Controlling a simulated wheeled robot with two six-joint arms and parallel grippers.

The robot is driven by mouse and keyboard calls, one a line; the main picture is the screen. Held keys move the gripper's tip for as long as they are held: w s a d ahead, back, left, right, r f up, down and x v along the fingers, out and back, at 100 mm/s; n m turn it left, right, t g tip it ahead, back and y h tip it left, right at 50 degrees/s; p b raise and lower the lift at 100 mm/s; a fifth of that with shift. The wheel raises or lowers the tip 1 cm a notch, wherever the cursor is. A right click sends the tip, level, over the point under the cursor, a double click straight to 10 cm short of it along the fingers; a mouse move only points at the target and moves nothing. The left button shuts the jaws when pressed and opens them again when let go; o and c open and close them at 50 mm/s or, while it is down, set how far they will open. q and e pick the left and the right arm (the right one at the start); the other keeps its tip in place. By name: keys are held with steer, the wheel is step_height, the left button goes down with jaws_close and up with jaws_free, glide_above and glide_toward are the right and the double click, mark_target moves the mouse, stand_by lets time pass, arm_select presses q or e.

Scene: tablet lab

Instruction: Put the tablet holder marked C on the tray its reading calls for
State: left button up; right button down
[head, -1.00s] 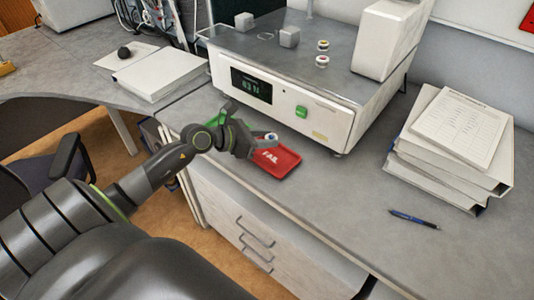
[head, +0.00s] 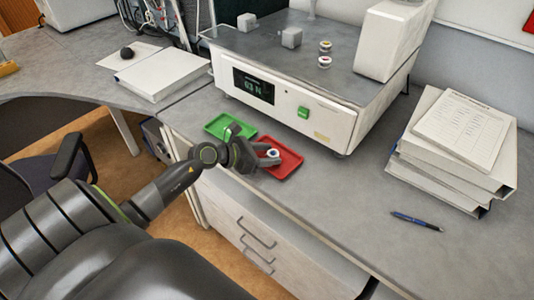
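A small white tablet holder (head: 273,153) with a dark centre sits between the fingertips of my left gripper (head: 270,156). The gripper looks shut on it, low over the red tray (head: 288,168); I cannot tell whether the holder touches the tray. Its letter cannot be read. The tray's lettering is now covered by the gripper. A green tray (head: 218,125) lies to the left, partly hidden behind the gripper. The tester's display (head: 253,86) appears to read 63 N. My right gripper is not in view.
A stack of binders (head: 455,150) and a blue pen (head: 417,220) lie right. The desk between is clear.

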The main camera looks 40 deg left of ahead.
arm_select(q)
steer(key=shift+o, duration=0.3)
steer(key=shift+r, duration=0.1)
steer(key=shift+r, duration=0.15)
steer(key=b+v, duration=0.2)
steer(key=v, duration=0.8)
steer(key=shift+s, duration=0.15)
steer(key=shift+b+v, duration=0.3)
steer(key=shift+v, duration=0.55)
